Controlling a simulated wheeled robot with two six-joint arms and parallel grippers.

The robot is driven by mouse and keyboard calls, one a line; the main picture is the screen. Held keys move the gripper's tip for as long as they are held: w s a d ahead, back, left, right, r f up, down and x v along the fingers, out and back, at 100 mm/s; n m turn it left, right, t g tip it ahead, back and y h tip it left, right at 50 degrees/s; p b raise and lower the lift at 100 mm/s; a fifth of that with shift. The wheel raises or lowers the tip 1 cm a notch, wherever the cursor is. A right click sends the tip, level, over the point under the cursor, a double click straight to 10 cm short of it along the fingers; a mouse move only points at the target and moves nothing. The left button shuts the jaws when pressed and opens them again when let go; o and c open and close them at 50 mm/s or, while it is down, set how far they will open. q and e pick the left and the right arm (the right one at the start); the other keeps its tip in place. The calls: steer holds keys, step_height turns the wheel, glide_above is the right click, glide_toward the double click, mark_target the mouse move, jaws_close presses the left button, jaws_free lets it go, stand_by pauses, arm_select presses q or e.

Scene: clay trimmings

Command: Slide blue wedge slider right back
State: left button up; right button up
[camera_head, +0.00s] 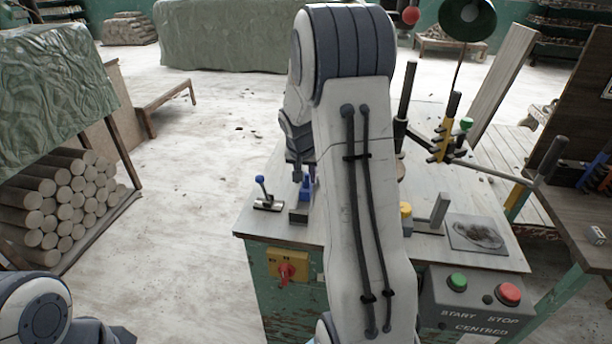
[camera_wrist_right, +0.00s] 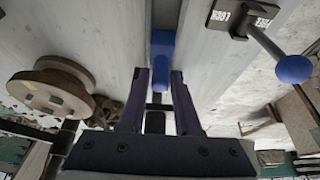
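The blue wedge slider (camera_head: 307,187) sits in a track on the machine's table top, partly hidden behind my right arm in the head view. In the right wrist view the blue slider (camera_wrist_right: 162,46) lies straight ahead, its near end between the fingertips. My right gripper (camera_wrist_right: 160,78) has one finger on each side of it, with no clear gap showing. In the head view my right gripper (camera_head: 299,172) reaches down at the slider from above. My left gripper is out of view; only part of my left arm shows at the lower left.
A blue-knobbed lock lever (camera_head: 263,192) stands left of the slider; it also shows in the wrist view (camera_wrist_right: 292,68). A round wooden piece (camera_wrist_right: 52,90) is on the other side. A red switch (camera_head: 286,273) and a START/STOP box (camera_head: 470,298) are on the front.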

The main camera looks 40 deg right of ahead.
jaws_close()
stand_by(1.2)
